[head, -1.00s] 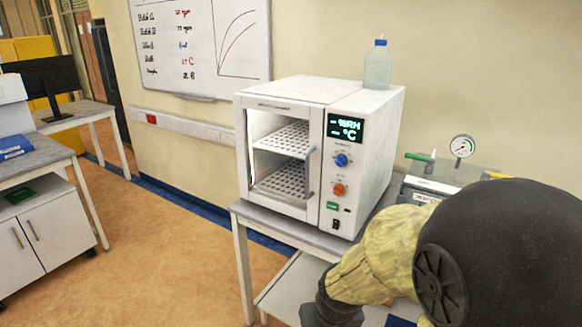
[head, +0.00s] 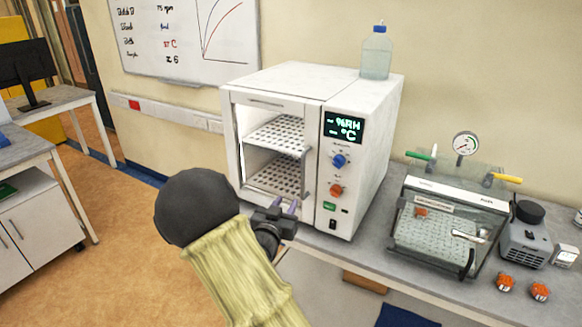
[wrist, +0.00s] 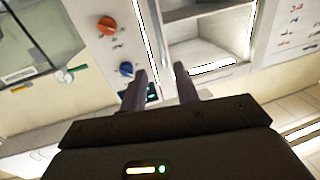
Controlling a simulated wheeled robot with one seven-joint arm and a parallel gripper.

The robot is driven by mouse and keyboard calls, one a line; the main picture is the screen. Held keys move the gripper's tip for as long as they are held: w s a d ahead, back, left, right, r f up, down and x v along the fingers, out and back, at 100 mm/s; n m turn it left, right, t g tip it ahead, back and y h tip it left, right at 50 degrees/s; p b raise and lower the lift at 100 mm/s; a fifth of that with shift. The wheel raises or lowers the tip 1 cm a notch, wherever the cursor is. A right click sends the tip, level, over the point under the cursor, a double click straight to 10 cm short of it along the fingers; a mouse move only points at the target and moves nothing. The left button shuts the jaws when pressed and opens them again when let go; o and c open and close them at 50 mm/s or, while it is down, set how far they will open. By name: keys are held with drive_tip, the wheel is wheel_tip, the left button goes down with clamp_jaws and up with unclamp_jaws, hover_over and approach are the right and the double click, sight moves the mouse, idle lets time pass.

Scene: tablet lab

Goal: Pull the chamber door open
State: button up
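The white chamber (head: 372,165) stands on a grey bench with its front facing me. Its door (head: 262,104), with a clear window onto perforated shelves, appears closed. The upright door handle (head: 307,172) runs along the door's right edge, beside the control panel. My gripper (head: 284,206) is low in front of the door, just left of and below the handle's lower end. In the wrist view my gripper (wrist: 161,76) has its two fingers apart with nothing clearly held between them. The wrist view is turned over, and the gap to the handle is hard to judge.
A clear bottle (head: 376,52) stands on top of the chamber. To the right on the bench are a clear-walled box (head: 440,235) with a gauge and a small grey device (head: 528,240). Open floor (head: 120,255) lies left of the bench.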

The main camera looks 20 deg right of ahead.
sight(302, 174)
drive_tip(key=shift+s+r, duration=0.2)
drive_tip(key=p+x, duration=0.3)
drive_tip(key=x, duration=0.5)
drive_tip(key=p+x, duration=0.3)
drive_tip(key=x, duration=0.5)
drive_tip(key=shift+w+d+r, duration=0.2)
drive_tip(key=shift+w+r, duration=0.05)
drive_tip(key=shift+w, duration=0.05)
drive_tip(key=shift+w+d+f, duration=0.1)
drive_tip(key=shift+w+d, duration=0.1)
drive_tip(key=shift+w, duration=0.1)
drive_tip(key=shift+a, duration=0.1)
clamp_jaws()
